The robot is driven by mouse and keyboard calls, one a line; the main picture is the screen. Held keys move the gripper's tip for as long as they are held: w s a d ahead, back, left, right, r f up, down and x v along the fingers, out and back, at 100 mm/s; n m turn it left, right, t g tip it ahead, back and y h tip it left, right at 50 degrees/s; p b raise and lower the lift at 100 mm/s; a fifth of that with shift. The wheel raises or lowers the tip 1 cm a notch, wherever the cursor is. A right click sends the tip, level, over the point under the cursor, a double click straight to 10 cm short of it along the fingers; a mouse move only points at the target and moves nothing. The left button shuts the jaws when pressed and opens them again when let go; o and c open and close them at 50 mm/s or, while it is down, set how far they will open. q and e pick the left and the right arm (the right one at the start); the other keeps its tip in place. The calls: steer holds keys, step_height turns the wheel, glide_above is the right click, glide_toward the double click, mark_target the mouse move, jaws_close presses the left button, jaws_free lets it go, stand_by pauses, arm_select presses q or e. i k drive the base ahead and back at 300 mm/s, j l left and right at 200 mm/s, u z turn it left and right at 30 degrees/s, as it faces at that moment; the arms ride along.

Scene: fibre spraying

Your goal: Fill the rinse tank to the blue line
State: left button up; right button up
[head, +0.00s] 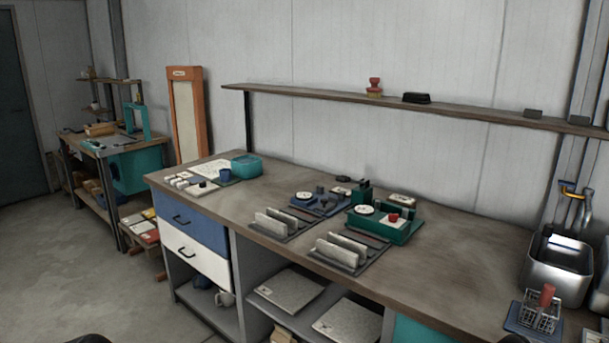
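A steel open-topped tank (559,272), which looks like the rinse tank, stands at the far right of the long bench. A light patch shows inside it, but I cannot tell whether that is water or a reflection. No blue line can be made out on it. Slim grey fittings with blue and yellow parts (571,192) rise behind the tank against the wall; their exact kind is too small to tell. Neither of my grippers shows. Only small dark shapes, perhaps parts of me, touch the bottom edge of the view.
A wire basket with a red handle (541,312) stands on a blue mat in front of the tank. Green and blue fixtures (385,226) and slotted racks (350,251) occupy the bench's middle. The bench top (455,262) between them and the tank is clear. A shelf (470,112) runs above.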

mark_target(566, 183)
steer(key=z, duration=1.45)
steer(key=k+u, duration=0.1)
